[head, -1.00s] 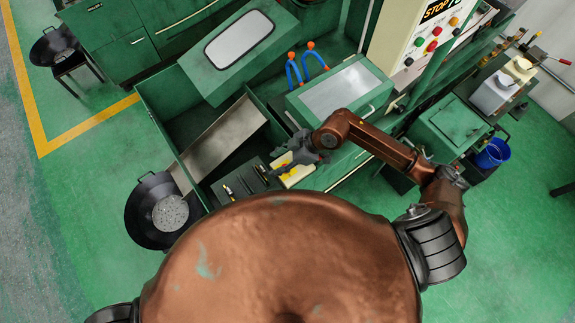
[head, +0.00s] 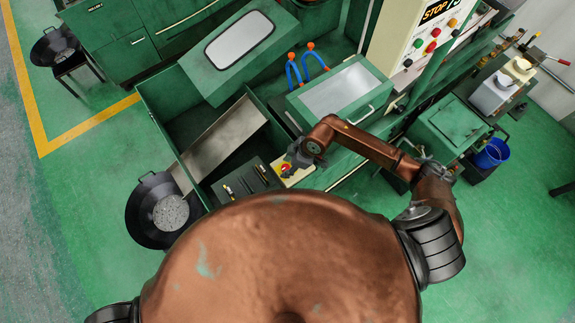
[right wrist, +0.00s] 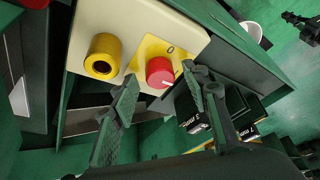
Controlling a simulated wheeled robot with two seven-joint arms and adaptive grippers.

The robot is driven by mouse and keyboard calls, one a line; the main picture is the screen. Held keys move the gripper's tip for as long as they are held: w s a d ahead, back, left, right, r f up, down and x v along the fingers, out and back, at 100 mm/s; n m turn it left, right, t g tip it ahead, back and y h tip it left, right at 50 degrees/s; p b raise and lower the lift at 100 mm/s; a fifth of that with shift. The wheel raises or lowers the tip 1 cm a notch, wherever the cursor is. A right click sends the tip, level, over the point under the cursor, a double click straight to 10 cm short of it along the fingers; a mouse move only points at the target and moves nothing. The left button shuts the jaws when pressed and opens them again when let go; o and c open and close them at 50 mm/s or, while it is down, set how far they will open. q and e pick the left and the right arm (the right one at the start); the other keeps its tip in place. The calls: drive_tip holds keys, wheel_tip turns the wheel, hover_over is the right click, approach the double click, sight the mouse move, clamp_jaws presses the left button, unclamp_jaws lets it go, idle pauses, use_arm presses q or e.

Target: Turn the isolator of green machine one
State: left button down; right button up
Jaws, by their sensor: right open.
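The isolator is a red round knob (right wrist: 159,72) on a yellow plate (right wrist: 150,50), fixed to a cream box (right wrist: 195,28) on the green machine (head: 335,92). In the right wrist view an "O" is printed above right of the knob, and a pale mark shows on the knob's lower part. The knob also shows small in the head view (head: 285,169). My right gripper (right wrist: 160,76) is open, its two fingers on either side of the knob in the picture; I cannot tell whether they touch it. It also shows in the head view (head: 294,157). My left gripper is out of view.
A yellow collar (right wrist: 103,56) sits beside the knob on the same box. Dark tools lie on a tray (head: 247,183) left of it. A black pan of chips (head: 165,210) stands on the floor further left. Open green floor (head: 85,190) lies at left.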

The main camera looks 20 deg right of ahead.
drive_tip(key=c, duration=1.1)
drive_tip(key=shift+c, duration=0.2)
